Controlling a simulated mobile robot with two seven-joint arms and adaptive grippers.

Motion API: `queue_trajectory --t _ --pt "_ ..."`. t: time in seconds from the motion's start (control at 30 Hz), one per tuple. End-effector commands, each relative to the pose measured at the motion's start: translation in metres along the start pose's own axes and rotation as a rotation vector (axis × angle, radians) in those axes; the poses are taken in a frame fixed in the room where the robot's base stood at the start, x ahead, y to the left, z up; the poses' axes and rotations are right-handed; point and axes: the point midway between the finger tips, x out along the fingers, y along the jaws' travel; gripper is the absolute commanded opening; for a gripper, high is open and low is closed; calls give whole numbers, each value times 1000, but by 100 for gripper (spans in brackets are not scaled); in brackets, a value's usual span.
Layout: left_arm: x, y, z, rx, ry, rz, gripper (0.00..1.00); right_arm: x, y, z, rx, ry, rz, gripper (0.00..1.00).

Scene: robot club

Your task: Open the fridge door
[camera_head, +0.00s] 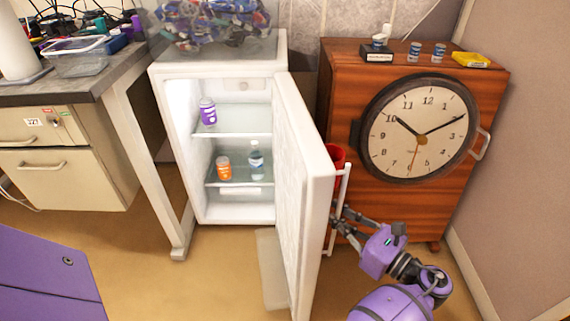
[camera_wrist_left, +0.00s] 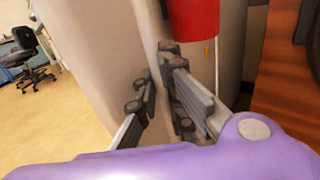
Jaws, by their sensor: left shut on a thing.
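The white fridge (camera_head: 238,213) stands in the middle of the head view with its door (camera_head: 308,180) swung wide open to the right. Its shelves show, with a purple can (camera_head: 207,112), an orange can (camera_head: 224,168) and a clear bottle (camera_head: 256,160) on them. The white vertical door handle (camera_head: 345,185) is on the door's outer face. My left gripper (camera_head: 338,214) is shut on the lower part of this handle. In the left wrist view its dark fingers (camera_wrist_left: 155,88) lie on both sides of the white bar. My right gripper is not in view.
A wooden cabinet (camera_head: 340,75) with a large clock (camera_head: 420,125) stands close right of the door. A red object (camera_head: 337,155) shows behind the door, also in the wrist view (camera_wrist_left: 195,18). A desk (camera_head: 70,88) stands at left. Floor (camera_head: 150,270) in front is clear.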

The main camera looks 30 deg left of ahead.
Motion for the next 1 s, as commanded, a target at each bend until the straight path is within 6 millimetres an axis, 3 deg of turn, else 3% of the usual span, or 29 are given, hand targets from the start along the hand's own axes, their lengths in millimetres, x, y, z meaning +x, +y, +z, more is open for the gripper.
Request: queue_trajectory --t 0.2,0.23,0.37,0.73,0.87,1.0 --pt "-1 -2 2 -3 3 -2 0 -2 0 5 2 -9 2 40" --pt "-1 -2 2 -3 3 -2 11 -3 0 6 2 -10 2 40" --pt "0 -3 3 -5 1 -2 28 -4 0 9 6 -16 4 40" --pt "-3 -3 4 -8 -2 -2 28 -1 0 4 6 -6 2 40" --pt "-20 -4 4 -8 -1 -5 28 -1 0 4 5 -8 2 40" --pt "-50 -3 4 -5 0 -6 28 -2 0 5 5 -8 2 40"
